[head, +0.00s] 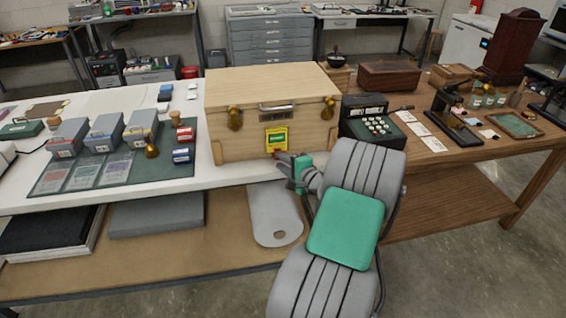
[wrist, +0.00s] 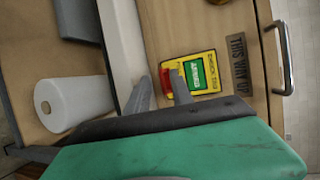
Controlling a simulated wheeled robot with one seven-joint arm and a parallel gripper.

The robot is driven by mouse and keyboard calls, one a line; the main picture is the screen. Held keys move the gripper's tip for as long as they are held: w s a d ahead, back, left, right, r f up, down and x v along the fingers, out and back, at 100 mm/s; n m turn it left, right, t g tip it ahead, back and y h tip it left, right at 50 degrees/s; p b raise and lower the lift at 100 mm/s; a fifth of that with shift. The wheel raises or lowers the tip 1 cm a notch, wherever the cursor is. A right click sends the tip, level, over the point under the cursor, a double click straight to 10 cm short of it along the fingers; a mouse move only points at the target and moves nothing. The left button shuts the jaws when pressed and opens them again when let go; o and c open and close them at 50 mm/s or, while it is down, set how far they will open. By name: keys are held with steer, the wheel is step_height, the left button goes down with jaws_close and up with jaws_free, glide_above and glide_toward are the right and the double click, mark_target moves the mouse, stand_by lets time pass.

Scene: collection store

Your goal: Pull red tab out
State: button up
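A yellow label (head: 277,138) with a green window is on the front of a large wooden crate (head: 240,146). It also shows in the wrist view (wrist: 206,66). A red tab (wrist: 164,79) sticks out at the label's lower edge. My gripper (wrist: 159,76) is open at the label. Its fingertips lie on either side of the tab's visible end in the wrist view, with a gap to the left finger. The right finger partly covers the tab, and I cannot tell whether it touches. In the head view my gripper (head: 281,155) is just below the label.
The crate has a metal handle and brass latches. Left of it on the white table are grey boxes (head: 112,130) on a green mat.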

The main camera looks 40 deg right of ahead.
steer(key=v, duration=0.8)
steer(key=shift+b, duration=0.4)
